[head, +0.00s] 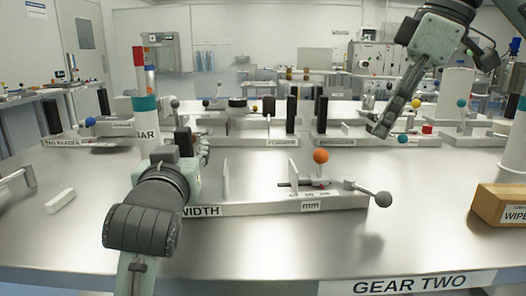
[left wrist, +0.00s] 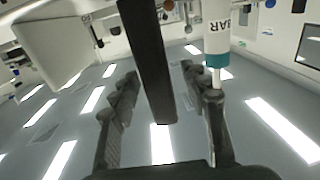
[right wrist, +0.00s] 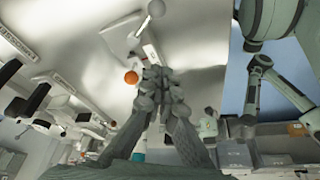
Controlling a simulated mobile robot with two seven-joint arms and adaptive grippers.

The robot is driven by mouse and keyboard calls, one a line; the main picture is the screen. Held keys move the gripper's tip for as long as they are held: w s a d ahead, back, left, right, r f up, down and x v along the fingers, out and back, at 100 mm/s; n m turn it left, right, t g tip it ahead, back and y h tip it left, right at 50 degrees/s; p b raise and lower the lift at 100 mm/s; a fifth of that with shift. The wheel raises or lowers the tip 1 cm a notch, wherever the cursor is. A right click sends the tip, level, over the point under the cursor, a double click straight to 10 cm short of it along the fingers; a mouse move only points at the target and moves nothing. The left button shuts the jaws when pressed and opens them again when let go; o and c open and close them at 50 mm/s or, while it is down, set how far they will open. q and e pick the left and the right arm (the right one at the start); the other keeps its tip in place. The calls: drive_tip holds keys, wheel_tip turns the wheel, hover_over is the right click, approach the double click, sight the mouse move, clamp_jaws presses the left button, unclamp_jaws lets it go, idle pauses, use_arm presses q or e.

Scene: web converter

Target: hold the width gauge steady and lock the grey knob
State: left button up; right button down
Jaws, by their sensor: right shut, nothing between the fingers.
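The width gauge (head: 265,206) lies on the steel table with its WIDTH label facing me. It has upright plates, an orange ball knob (head: 320,156) and, at its right end, a grey knob (head: 383,198) on a short lever. The grey knob also shows in the right wrist view (right wrist: 156,8). My left gripper (head: 202,147) is at the gauge's left end, partly hidden by its wrist. In the left wrist view its fingers (left wrist: 158,78) are apart, with a black upright bar (left wrist: 148,45) between them and gaps showing beside it. My right gripper (head: 380,130) is shut and empty, raised behind the grey knob.
A white BAR post (head: 146,103) with a teal band stands close beside my left gripper. A wooden WIPE box (head: 497,206) is at the right. Other fixtures (head: 265,138) line the table's back. The table between the grey knob and the box is clear.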

use_arm(q)
drive_tip(key=shift+r, duration=0.1)
wheel_tip(320, 180, up, 10)
drive_tip(key=shift+f, duration=0.1)
idle(0.4)
